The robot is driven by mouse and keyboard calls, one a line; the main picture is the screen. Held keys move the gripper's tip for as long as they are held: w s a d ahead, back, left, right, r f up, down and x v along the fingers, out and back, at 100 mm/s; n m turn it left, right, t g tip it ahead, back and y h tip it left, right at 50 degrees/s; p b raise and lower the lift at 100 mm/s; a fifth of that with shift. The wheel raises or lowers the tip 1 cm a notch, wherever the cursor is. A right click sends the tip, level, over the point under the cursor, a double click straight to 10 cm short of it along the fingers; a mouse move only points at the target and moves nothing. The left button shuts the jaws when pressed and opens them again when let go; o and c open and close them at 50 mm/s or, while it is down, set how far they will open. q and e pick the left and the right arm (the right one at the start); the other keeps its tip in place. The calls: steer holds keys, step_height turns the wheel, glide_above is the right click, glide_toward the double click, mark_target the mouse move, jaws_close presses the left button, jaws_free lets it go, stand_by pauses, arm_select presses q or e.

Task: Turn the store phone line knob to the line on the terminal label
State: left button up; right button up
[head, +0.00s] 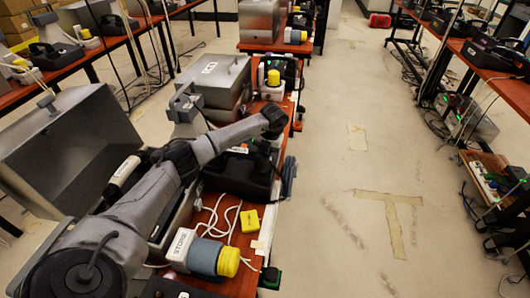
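A white box marked STORE (181,246) lies on the near end of the red-brown bench, with a blue-grey round body (205,256) and a yellow knob (229,263) at its right end. The knob's pointer and line marks are too small to read. A small yellow block (249,221) lies just behind, with white cord beside it; I cannot read any writing on it. My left arm reaches over the bench from the lower left, its dark far end (273,121) beyond the STORE box and apart from it. Its fingers cannot be made out. My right gripper is out of view.
An open grey metal case (66,148) stands at the left, and a closed one (211,79) farther back. Another yellow-knobbed unit (273,78) sits beyond my arm. Black equipment crowds the bench. The floor aisle (340,215) to the right is clear.

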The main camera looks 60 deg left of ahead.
arm_select(q)
steer(key=shift+c, duration=1.1)
steer(key=shift+r+m+p, duration=0.2)
steer(key=shift+m+p, duration=0.3)
steer(key=shift+p, duration=0.2)
steer(key=shift+m+p, duration=0.6)
steer(key=shift+m, duration=0.1)
steer(key=m+p, duration=0.2)
steer(key=m, duration=0.2)
steer(key=shift+f, duration=0.1)
steer(key=shift+m+p, duration=0.35)
steer(key=shift+m, duration=0.25)
steer(key=shift+d, duration=0.1)
steer(key=o, duration=0.9)
steer(key=shift+f, duration=0.1)
